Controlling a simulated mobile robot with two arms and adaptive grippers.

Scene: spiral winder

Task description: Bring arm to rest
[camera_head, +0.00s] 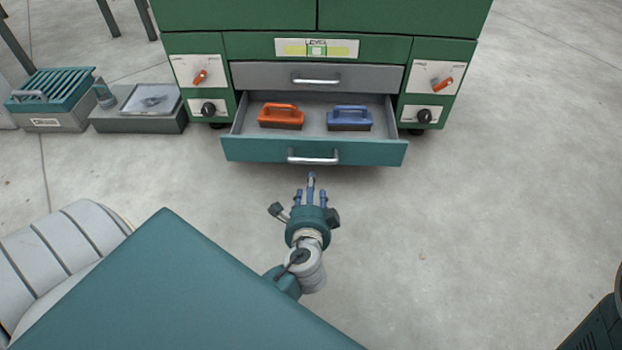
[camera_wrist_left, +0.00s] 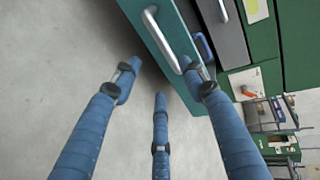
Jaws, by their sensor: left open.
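My left gripper (camera_head: 310,189) is in front of the open lower drawer of a green cabinet, with its blue fingers spread and nothing between them. In the left wrist view the fingers (camera_wrist_left: 160,95) are apart, and one overlaps the drawer's metal handle (camera_wrist_left: 163,38) in the picture; I cannot tell whether it touches. In the head view the handle (camera_head: 313,157) lies just beyond the fingertips. The drawer (camera_head: 240,150) holds an orange-handled block (camera_head: 281,116) and a blue-handled block (camera_head: 349,118). My right gripper is not in view.
The green cabinet (camera_head: 400,17) has a closed grey drawer (camera_head: 260,76), orange levers (camera_head: 200,77) and black knobs (camera_head: 424,116). A teal-lidded box (camera_head: 47,119) and a low grey case (camera_head: 138,124) stand at the left.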

